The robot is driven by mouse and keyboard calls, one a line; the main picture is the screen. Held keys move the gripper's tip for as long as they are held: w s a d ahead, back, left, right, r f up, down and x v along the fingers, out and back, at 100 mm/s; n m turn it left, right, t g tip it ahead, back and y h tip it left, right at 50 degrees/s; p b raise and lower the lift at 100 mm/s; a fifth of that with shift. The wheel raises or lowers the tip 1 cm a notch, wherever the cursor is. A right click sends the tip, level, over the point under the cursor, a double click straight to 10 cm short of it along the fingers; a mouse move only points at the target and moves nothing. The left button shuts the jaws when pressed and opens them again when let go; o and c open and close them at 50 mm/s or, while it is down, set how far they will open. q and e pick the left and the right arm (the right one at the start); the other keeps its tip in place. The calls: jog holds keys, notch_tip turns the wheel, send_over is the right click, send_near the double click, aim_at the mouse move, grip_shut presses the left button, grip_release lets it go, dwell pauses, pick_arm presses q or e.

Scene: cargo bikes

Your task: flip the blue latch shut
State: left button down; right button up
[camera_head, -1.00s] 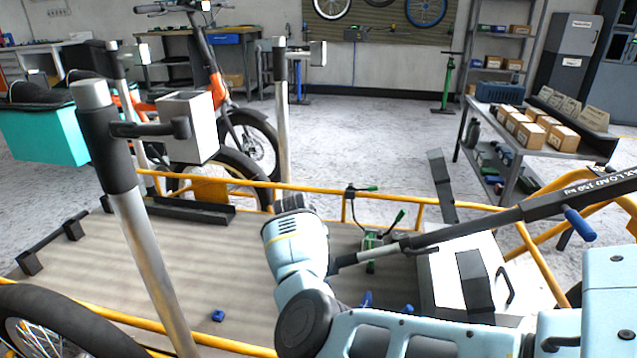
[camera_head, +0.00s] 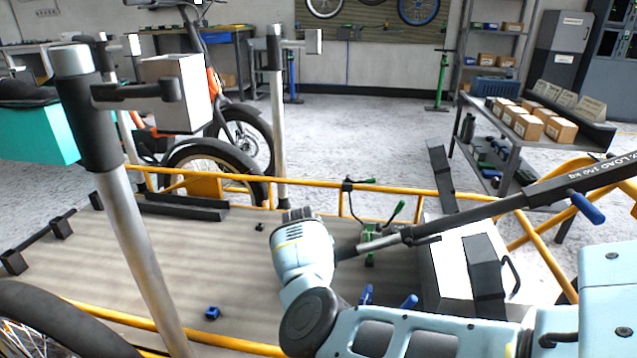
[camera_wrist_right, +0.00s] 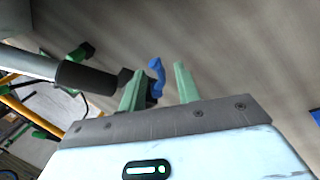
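In the right wrist view the blue latch (camera_wrist_right: 156,72) is a small curved blue lever on a dark mount. It stands between the two green fingers of my right gripper (camera_wrist_right: 160,86), nearer the left finger. The fingers are apart, and I cannot tell whether either touches it. In the head view my right arm (camera_head: 302,250) reaches over the cargo deck (camera_head: 150,260); its fingertips and the latch between them cannot be made out there. Other blue pieces show beside the arm (camera_head: 367,294) and on the deck (camera_head: 212,313). My left gripper is out of view.
A dark strut (camera_head: 440,225) slants beside my right wrist and shows close to the gripper in the wrist view. A green clamp (camera_head: 369,240), a white box (camera_head: 445,270) and a yellow rail (camera_head: 225,178) are near. A metal post (camera_head: 140,240) stands at left.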

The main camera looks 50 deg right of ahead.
grip_shut()
jog(key=shift+d+r+p, duration=0.1)
jog(key=shift+p, duration=0.4)
dwell(0.4)
jog(key=shift+s+d+r+n+p, duration=0.3)
jog(key=shift+n+p, duration=0.4)
jog(key=shift+p, duration=0.45)
jog(key=d+n+y, duration=0.1)
jog(key=n, duration=0.1)
jog(key=n+y+b, duration=0.1)
jog(key=n, duration=0.1)
jog(key=d+n, duration=0.1)
jog(key=shift+w+d+n+y, duration=0.15)
jog(key=shift+d+n+y, duration=0.2)
jog(key=shift+n+y, duration=0.05)
jog(key=shift+r, duration=0.1)
grip_release()
jog(key=shift+r, duration=0.1)
